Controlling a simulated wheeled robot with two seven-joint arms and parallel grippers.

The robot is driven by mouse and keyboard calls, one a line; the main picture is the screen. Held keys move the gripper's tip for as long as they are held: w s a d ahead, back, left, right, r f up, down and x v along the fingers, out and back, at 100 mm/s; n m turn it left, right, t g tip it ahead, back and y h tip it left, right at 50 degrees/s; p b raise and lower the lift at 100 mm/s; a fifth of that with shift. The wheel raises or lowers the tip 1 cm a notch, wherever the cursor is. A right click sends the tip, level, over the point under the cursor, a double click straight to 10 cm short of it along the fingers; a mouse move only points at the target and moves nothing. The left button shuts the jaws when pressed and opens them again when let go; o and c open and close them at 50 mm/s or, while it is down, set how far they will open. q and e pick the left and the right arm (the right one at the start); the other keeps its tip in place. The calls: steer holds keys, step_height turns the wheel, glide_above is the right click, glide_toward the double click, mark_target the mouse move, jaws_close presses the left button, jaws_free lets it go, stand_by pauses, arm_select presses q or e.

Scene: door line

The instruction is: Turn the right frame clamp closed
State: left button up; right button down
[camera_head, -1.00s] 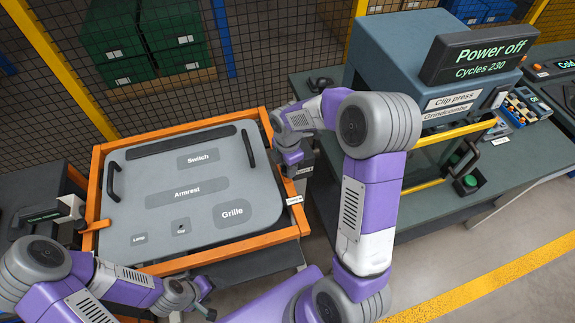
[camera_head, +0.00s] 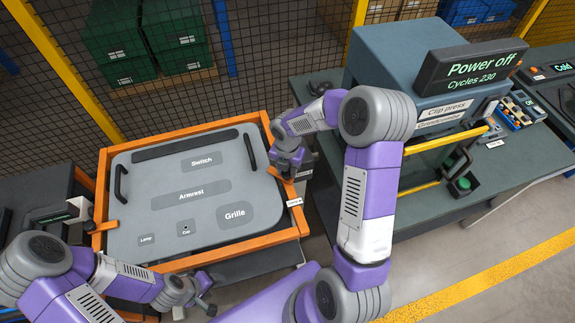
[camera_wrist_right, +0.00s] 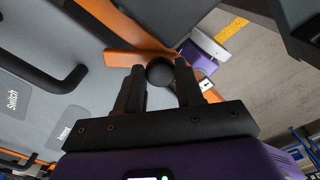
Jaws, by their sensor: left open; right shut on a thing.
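The right frame clamp's orange lever (camera_head: 282,178) shows at the right side of the orange frame, partly hidden under my right gripper (camera_head: 286,166). In the right wrist view, a round black knob (camera_wrist_right: 160,72) sits between the fingers of my right gripper (camera_wrist_right: 158,76), which is shut on it. An orange bar of the clamp (camera_wrist_right: 124,59) runs left from behind the knob towards the grey panel. My left gripper (camera_head: 209,294) is open and empty, low in front of the frame's near edge.
The grey panel (camera_head: 150,213) with labelled areas lies in the orange frame (camera_head: 220,249). It has black handles at both sides. An orange clamp (camera_head: 105,226) is at the left side. The clip press (camera_head: 400,70), reading "Power off", stands on a bench at right.

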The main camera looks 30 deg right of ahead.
steer(key=shift+a+n+p, duration=0.1)
steer(key=shift+n+p, duration=1.3)
steer(key=shift+n, duration=0.7)
steer(key=c, duration=0.7)
jaws_free()
steer(key=shift+r+p, duration=0.3)
steer(key=shift+r, duration=3.5)
steer(key=shift+c, duration=0.4)
